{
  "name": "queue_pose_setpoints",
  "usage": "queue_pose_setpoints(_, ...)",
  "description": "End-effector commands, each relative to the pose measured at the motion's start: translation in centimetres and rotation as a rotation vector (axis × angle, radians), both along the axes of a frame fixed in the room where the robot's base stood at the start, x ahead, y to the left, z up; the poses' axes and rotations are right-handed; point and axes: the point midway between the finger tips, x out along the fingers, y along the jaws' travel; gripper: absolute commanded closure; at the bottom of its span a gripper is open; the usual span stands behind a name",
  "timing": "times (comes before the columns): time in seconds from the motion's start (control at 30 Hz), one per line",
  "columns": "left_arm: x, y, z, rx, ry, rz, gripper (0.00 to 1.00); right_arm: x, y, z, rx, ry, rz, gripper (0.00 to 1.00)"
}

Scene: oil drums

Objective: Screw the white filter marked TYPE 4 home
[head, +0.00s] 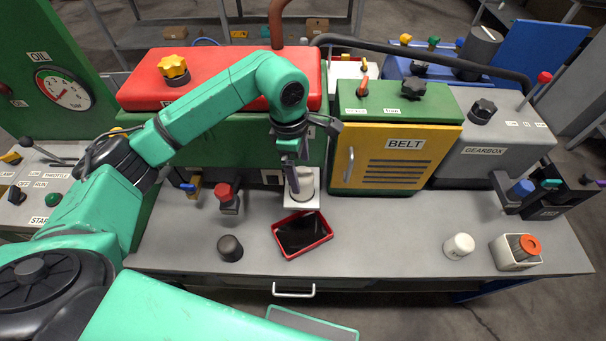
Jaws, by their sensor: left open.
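A pale, whitish cylinder (305,180) stands upright at a white square mount (301,203) on the front of the green machine with the red top. No marking on it can be read, so I cannot tell whether it is the TYPE 4 filter. My left gripper (293,174) points down at this cylinder and is open. Its fingers overlap the cylinder's left side in the picture; I cannot tell whether they touch it. Another white filter (459,246) stands on the bench at right, its marking unreadable. My right gripper is not in view.
A red-rimmed tray (303,234) with a dark inside lies just in front of the mount. A dark filter (230,248) stands left of it. A white box (516,253) holds an orange-topped filter (526,246). The bench between tray and white filter is clear.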

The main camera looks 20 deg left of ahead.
Motion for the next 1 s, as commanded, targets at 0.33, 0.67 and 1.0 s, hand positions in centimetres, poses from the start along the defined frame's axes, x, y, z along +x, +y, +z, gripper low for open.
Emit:
queue_pose_setpoints(0.33,0.0,-0.8,-6.0,-0.001,0.002,0.000,0.00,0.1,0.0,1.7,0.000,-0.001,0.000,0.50)
queue_pose_setpoints(0.67,0.0,-0.8,-6.4,-0.002,0.000,-0.001,0.23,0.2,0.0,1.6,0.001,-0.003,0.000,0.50)
queue_pose_setpoints(1.0,0.1,-0.8,-7.1,-0.001,-0.004,-0.095,0.99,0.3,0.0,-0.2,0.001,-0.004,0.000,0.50)
